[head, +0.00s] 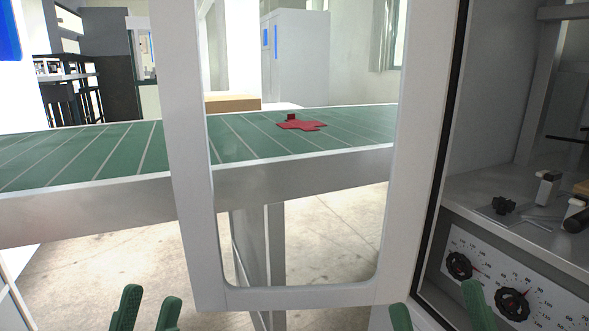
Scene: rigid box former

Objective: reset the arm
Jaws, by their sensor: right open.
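My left gripper (151,294) shows at the bottom left edge, its two green fingers apart with a small gap and nothing seen between them. My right gripper (436,295) shows at the bottom right edge, its green fingers wide apart and empty. Neither gripper appears to touch anything. The arms behind both grippers are out of view. A white-framed door with a window (183,200) stands open in front of me, between and beyond the two grippers.
A machine with a dial panel (485,272) and an open chamber (500,185) is at the right, close to my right gripper. A green-topped conveyor (90,160) crosses behind the door. A flat red piece (300,125) lies on it. Floor (120,255) shows below the conveyor.

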